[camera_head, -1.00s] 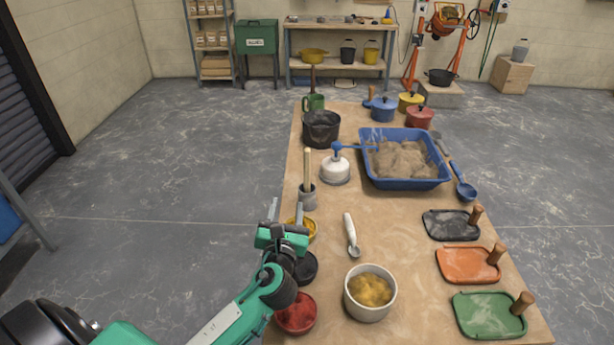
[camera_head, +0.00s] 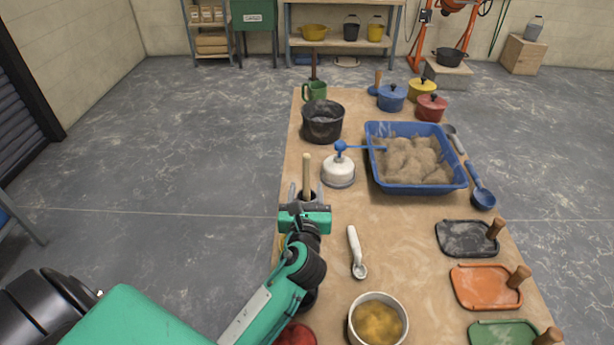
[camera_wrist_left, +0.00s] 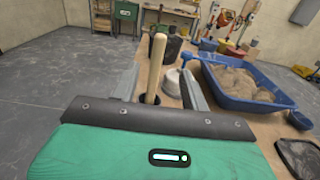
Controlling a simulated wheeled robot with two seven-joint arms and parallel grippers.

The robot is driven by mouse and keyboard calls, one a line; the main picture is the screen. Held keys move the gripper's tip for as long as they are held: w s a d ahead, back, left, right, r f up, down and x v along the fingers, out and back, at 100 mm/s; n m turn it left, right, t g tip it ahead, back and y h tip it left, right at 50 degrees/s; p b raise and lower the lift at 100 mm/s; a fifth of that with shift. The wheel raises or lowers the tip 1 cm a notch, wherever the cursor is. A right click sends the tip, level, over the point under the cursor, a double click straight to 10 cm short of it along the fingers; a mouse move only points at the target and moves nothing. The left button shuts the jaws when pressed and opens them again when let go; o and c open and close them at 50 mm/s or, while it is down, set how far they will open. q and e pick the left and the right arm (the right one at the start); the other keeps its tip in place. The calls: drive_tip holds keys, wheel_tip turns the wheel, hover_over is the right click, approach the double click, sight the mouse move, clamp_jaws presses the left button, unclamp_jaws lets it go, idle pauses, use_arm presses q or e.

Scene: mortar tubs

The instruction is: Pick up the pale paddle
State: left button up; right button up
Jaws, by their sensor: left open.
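My left gripper (camera_head: 305,194) is open at the pot, just on the near side of the paddle. In the left wrist view its two fingers (camera_wrist_left: 162,78) point forward, with the handle showing between them, closer to the left finger. Whether the handle is truly between the fingertips I cannot tell. The gripper hides most of the pot. My right gripper is not in view.
A blue sand tray (camera_head: 462,183) lies farther right. A white scoop (camera_head: 355,250) and a bowl (camera_head: 377,322) are nearer.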

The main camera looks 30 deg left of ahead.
sight(306, 163)
use_arm(q)
drive_tip(key=p+x, duration=0.1)
drive_tip(key=x, duration=0.6)
drive_tip(key=shift+w+a+r, duration=0.1)
drive_tip(key=shift+r, duration=0.05)
drive_tip(key=shift+w+a, duration=0.2)
drive_tip(key=shift+w, duration=0.2)
drive_tip(key=p+x, duration=0.1)
drive_tip(key=x, duration=0.3)
drive_tip(key=shift+w+a, duration=0.15)
drive_tip(key=shift+w, duration=0.05)
drive_tip(key=shift+w+a, duration=0.1)
drive_tip(key=shift+w, duration=0.1)
drive_tip(key=shift+c, duration=0.6)
drive_tip(key=c, duration=0.7)
clamp_jaws()
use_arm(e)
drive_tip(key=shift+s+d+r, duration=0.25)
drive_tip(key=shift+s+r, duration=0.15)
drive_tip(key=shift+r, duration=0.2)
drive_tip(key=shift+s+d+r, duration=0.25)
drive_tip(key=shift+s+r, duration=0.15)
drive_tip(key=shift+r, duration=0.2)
